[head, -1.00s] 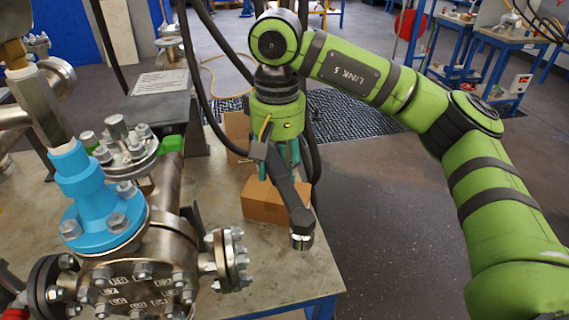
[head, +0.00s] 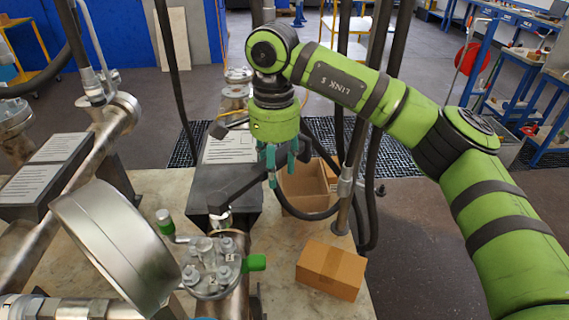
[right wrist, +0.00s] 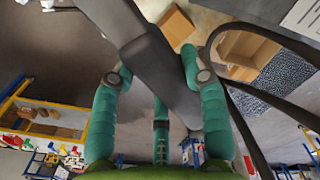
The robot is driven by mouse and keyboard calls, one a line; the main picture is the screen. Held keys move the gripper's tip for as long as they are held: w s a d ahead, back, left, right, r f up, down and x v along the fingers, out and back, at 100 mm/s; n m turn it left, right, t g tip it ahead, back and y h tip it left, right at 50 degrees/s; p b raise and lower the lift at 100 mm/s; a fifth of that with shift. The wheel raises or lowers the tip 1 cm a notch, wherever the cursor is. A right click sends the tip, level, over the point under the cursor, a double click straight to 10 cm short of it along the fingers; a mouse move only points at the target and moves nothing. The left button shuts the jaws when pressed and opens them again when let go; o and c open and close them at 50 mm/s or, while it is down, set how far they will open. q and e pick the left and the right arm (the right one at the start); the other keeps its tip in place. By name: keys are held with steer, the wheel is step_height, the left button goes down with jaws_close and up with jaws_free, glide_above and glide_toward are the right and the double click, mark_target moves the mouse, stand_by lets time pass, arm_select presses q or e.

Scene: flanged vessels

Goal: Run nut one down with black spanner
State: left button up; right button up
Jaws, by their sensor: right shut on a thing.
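My right gripper (head: 277,165) hangs over the workbench, with its teal fingers shut on the black spanner (head: 244,187). The spanner slants down to the lower left, and its silver socket end (head: 221,216) is just behind and above a small bolted flange (head: 211,270) on a pipe. I cannot tell whether the socket touches anything. Several nuts sit around that flange; which is nut one I cannot tell. In the right wrist view the spanner (right wrist: 150,60) crosses between the fingers, and its far end is cut off. My left gripper is not in view.
An open cardboard box (head: 305,187) and a closed one (head: 332,270) stand on the bench to the right. A dark box with a label plate (head: 230,148) is behind the spanner. Thick hoses hang near the gripper. A large metal disc (head: 115,245) blocks the left front.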

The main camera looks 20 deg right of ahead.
steer(key=shift+s+r, duration=0.15)
steer(key=f+b, duration=0.1)
steer(key=f, duration=0.1)
steer(key=s+f+b, duration=0.1)
steer(key=b, duration=0.1)
steer(key=shift+s+d+f, duration=0.1)
steer(key=shift+f, duration=0.3)
steer(key=shift+f, duration=0.2)
steer(key=shift+w+f+b, duration=0.25)
steer(key=shift+f+b, duration=0.75)
steer(key=shift+f, duration=0.15)
